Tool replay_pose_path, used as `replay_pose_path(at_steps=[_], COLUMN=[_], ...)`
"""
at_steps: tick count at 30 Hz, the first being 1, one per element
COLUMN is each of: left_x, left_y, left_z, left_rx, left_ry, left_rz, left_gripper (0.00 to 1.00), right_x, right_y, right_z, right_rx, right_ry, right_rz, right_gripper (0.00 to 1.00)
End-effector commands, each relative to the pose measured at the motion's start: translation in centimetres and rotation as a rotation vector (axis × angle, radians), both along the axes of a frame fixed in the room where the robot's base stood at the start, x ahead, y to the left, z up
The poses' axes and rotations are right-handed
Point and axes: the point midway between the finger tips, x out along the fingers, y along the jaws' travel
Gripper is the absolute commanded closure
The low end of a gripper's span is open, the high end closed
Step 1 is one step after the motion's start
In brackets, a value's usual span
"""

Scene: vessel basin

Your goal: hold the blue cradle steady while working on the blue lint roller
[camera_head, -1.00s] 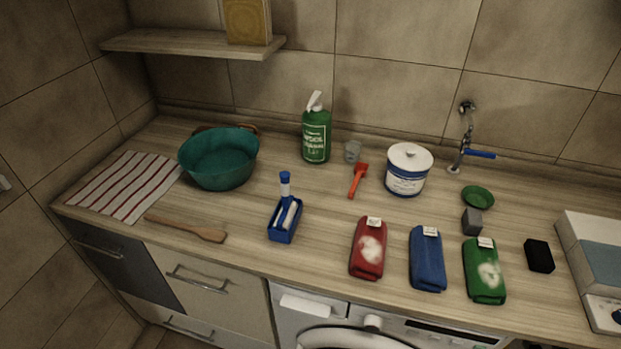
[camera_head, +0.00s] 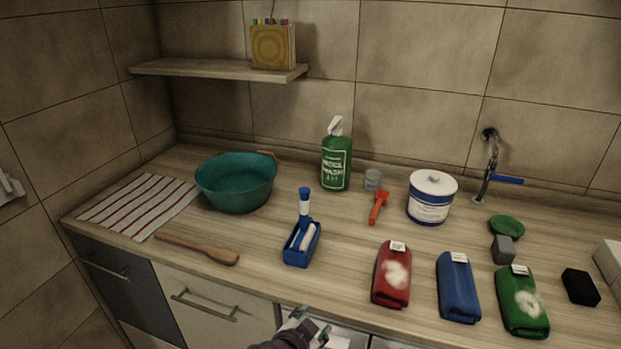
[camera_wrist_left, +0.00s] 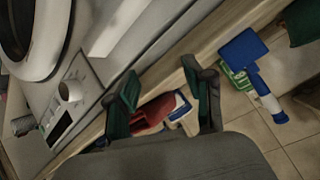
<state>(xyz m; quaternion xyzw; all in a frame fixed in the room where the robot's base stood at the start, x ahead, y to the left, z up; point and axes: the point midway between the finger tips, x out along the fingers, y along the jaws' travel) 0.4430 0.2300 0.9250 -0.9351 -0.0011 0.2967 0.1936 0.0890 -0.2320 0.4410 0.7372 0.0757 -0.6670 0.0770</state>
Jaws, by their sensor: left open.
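The blue cradle (camera_head: 300,257) stands on the counter near its front edge. The blue lint roller (camera_head: 304,208) rises upright from the cradle's back end, with a blue top and a white band; a white part shows inside the cradle. My left gripper (camera_head: 311,325) is open and empty, low in front of the counter edge, below and apart from the cradle. In the left wrist view its two fingers (camera_wrist_left: 165,105) are spread, and the cradle (camera_wrist_left: 242,48) and roller (camera_wrist_left: 267,100) appear to their right. My right gripper is not in view.
A wooden spatula (camera_head: 200,248) and teal basin (camera_head: 236,184) are left of the cradle. A red towel (camera_head: 392,276) lies to its right, with blue and green towels beyond. A green bottle (camera_head: 336,160) and red tool (camera_head: 378,208) are behind. Counter around the cradle is clear.

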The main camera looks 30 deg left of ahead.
Motion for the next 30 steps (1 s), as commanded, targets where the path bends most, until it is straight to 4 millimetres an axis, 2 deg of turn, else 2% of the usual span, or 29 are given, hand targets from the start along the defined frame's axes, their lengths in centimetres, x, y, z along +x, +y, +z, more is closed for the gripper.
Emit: replay_pose_path(at_steps=[8,11,14,17,19,21,22,24,26,28,30], left_x=[4.6,6.4,8.3,10.2,11.0,11.0,10.8,10.2,9.6,9.2,9.2], left_y=[-0.3,-0.8,-1.7,-3.6,-5.9,-8.7,-9.9,-12.6,-14.5,-15.9,-16.3], left_z=[5.8,8.5,12.3,17.8,22.3,25.9,27.1,28.8,29.3,28.8,27.5], left_rx=[0.094,0.142,0.211,0.32,0.434,0.56,0.616,0.757,0.885,1.042,1.202], left_ry=[-0.247,-0.363,-0.515,-0.728,-0.914,-1.08,-1.144,-1.262,-1.333,-1.372,-1.355], left_rz=[-0.067,-0.108,-0.172,-0.282,-0.405,-0.553,-0.622,-0.793,-0.953,-1.149,-1.351], left_gripper=[0.48,0.48,0.48,0.48,0.48,0.48,0.48,0.48,0.48,0.48,0.48], right_x=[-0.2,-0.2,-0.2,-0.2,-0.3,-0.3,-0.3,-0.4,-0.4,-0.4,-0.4], right_y=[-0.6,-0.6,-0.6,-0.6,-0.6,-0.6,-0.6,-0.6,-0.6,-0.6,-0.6], right_z=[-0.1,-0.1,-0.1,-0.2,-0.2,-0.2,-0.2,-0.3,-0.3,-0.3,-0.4], right_rx=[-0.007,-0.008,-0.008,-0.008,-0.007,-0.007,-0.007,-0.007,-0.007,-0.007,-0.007], right_ry=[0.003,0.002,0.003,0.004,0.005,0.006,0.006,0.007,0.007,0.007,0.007], right_rz=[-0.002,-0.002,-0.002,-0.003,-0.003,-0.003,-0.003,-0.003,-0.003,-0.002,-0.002], right_gripper=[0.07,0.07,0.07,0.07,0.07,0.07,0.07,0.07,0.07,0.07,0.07])
